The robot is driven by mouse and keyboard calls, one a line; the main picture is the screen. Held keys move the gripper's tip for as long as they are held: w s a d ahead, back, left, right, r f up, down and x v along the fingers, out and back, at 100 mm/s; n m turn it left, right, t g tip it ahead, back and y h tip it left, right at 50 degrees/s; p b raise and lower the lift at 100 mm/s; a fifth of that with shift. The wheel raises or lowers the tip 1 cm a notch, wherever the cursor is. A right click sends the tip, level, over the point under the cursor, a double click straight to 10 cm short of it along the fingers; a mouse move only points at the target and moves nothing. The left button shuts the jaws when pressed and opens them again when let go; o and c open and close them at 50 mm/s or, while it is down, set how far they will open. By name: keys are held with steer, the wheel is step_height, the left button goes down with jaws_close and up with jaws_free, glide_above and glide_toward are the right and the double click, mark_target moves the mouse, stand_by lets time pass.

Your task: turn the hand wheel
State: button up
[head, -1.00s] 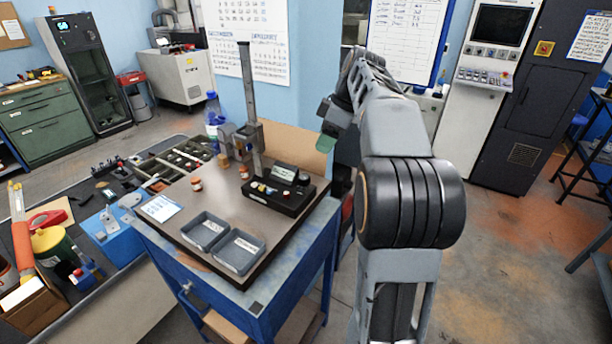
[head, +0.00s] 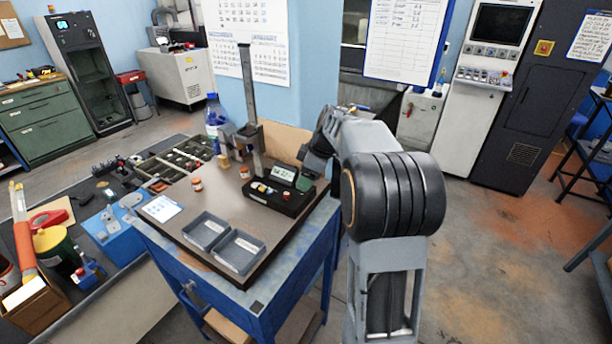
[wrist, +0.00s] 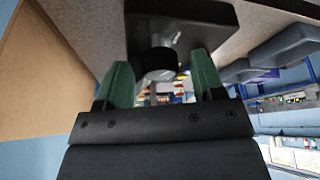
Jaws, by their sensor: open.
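The hand wheel looks to be the dark round knob (wrist: 153,64) on a short grey metal shaft at a black block (wrist: 205,22) in the wrist view. My gripper (wrist: 161,75) is open, with one green fingertip on either side of the wheel in the picture. Gaps show on both sides, and I cannot tell how deep the fingers reach. In the head view a black instrument box (head: 277,194) with a small display stands on the bench's right side. My gripper's green tip (head: 305,183) is at its right end. I cannot make out the wheel there.
Two grey trays (head: 222,258) sit at the bench's front. A metal column stand (head: 251,105) rises behind the box. A brown board (wrist: 38,70) is close on the left in the wrist view.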

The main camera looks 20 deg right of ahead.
steer(key=shift+f, duration=0.1)
steer(key=shift+c, duration=0.2)
steer(key=c, duration=0.9)
